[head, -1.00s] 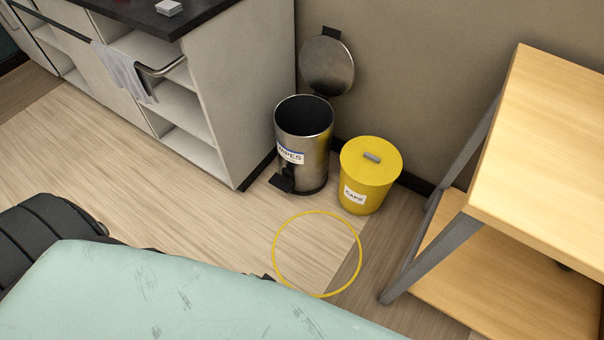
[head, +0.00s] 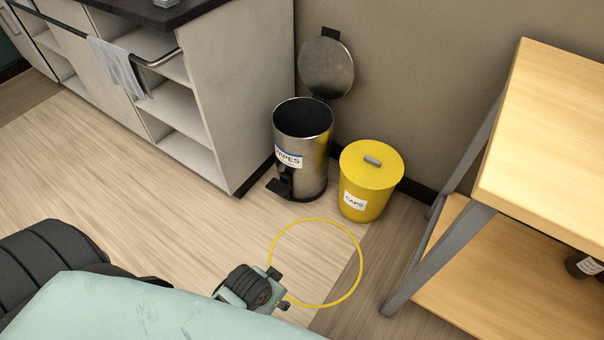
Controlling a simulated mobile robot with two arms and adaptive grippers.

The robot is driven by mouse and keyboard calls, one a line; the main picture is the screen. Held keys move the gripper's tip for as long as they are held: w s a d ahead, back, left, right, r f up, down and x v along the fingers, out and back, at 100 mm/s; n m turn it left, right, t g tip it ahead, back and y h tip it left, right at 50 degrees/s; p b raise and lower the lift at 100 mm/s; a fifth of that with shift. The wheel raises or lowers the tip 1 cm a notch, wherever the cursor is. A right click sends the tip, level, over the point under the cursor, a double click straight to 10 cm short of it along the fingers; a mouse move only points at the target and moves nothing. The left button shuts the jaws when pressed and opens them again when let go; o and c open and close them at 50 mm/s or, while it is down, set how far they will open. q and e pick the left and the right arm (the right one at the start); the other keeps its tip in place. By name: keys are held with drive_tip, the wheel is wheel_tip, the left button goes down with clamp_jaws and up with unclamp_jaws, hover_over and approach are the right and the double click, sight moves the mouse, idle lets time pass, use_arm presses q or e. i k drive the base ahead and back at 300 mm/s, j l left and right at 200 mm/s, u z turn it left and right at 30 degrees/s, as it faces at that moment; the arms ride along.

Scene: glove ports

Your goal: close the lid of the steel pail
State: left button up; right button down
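The steel pail (head: 312,160) stands on the floor against the wall, with a white label ending in "IPES" and a black pedal (head: 280,188) at its foot. Its round steel lid (head: 327,68) is swung up and stands upright behind the open mouth, close to the wall. The dark inside shows. My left gripper (head: 279,289) seems to be the small teal and black end part low in the view, partly hidden behind my arm. It is well in front of the pail and apart from it; its fingers are unclear. My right gripper is not in view.
A yellow bin (head: 367,190) labelled "CAPS", with its lid on, stands just right of the pail. A yellow ring (head: 360,262) marks the floor in front. A white cabinet (head: 240,80) is to the left, a wooden table (head: 550,130) to the right. Floor between is clear.

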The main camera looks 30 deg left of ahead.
sight(327, 67)
drive_tip(key=i+j+z, duration=0.1)
drive_tip(key=i+j, duration=0.2)
drive_tip(key=j, duration=0.15)
drive_tip(key=i+j+z, duration=0.15)
drive_tip(key=i+j, duration=0.2)
drive_tip(key=j, duration=0.1)
